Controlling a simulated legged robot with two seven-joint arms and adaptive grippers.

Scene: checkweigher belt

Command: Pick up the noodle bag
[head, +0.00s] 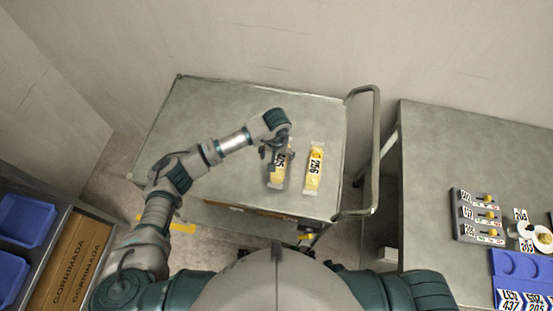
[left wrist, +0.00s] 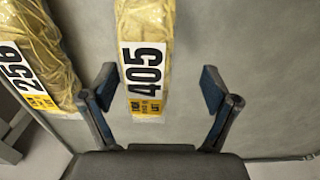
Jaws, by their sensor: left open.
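Two yellow noodle bags lie on the grey cart top (head: 200,110). The one labelled 405 (head: 278,173) is partly hidden by my left gripper (head: 277,153) in the head view. The one labelled 256 (head: 314,168) lies just to its right. In the left wrist view my left gripper (left wrist: 157,90) is open, with its fingers on either side of the near end of the 405 bag (left wrist: 146,50), apart from it. The 256 bag (left wrist: 38,50) shows at the left there, beside the left finger. My right gripper is not in view.
The cart has a metal handle (head: 375,150) on its right. A grey table (head: 430,180) at the right holds a panel (head: 482,214) with yellow knobs and a blue tray (head: 515,265). Blue bins (head: 25,220) and a cardboard box (head: 75,265) stand at the left. The cart's left half is clear.

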